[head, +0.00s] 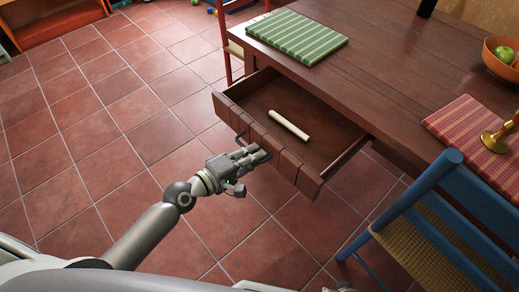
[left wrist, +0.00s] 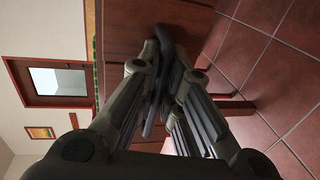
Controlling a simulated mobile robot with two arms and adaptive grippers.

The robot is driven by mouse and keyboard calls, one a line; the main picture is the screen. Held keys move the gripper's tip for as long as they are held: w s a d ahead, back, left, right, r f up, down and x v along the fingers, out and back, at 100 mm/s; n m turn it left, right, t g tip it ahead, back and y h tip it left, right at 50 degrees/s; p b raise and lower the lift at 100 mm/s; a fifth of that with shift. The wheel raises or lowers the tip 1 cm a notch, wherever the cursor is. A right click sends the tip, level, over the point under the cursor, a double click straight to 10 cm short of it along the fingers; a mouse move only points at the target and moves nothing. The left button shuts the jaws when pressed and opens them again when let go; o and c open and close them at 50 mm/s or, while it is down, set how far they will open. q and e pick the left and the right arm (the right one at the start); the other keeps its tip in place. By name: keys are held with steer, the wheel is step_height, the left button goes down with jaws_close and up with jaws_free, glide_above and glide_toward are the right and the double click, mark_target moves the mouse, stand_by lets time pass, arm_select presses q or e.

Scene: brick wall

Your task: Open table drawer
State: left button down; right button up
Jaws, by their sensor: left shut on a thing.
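The brown wooden table (head: 385,75) has its drawer (head: 275,135) pulled well out, and I see into it from above. A pale cylindrical stick (head: 289,125) lies inside the drawer. My left gripper (head: 252,157) is at the drawer's front face, shut on the dark drawer handle (head: 240,137). In the left wrist view the fingers (left wrist: 165,60) close around the dark curved handle (left wrist: 163,38) in front of the brown wood. The fingers hide part of the handle. My right gripper does not show.
A blue chair (head: 425,190) with a woven seat stands right of the drawer. A red chair (head: 228,45) stands behind it. On the table are a green striped mat (head: 297,37), a red checked mat (head: 465,125), and a bowl (head: 497,60). The tiled floor (head: 90,110) at left is clear.

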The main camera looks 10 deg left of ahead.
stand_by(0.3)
arm_select(q)
steer(key=c, duration=1.6)
jaws_free()
steer(key=shift+o, duration=0.2)
steer(key=shift+a, duration=0.1)
steer(key=v, duration=1.2)
